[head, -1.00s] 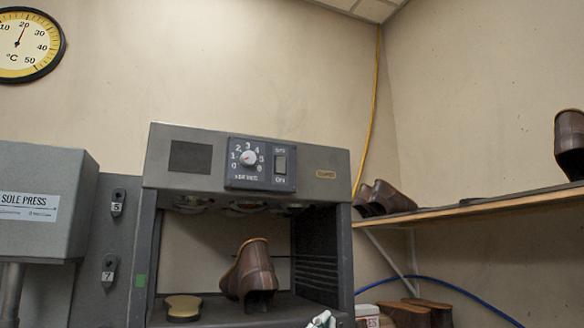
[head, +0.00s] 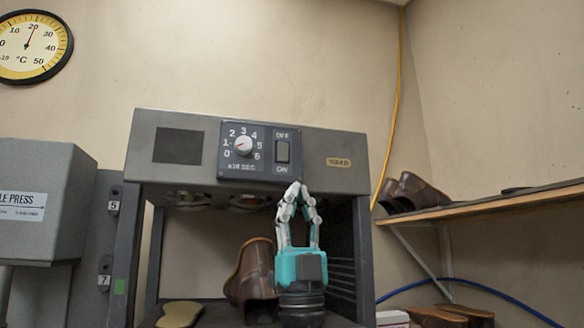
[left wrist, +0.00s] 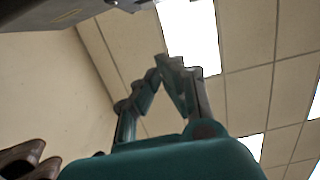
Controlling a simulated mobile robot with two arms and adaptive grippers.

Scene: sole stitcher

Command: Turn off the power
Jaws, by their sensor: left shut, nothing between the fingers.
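The power switch (head: 283,152) is a dark rocker marked OFF above and ON below. It sits at the right of the control panel (head: 232,168), beside a white timer dial (head: 243,146), on the front of a grey machine (head: 310,148). My left gripper (head: 296,188), teal with grey fingers, points up just below the switch in the head view. Its fingertips meet and hold nothing. In the left wrist view the shut fingers (left wrist: 166,62) point up towards the ceiling, and a dark machine edge (left wrist: 50,12) shows at the top left. My right gripper is not in view.
A brown shoe (head: 254,272) and a tan sole (head: 179,314) sit in the machine's open bay, behind and left of my gripper. A shelf with shoes (head: 412,194) is at the right. A grey sole press (head: 45,190) stands at the left.

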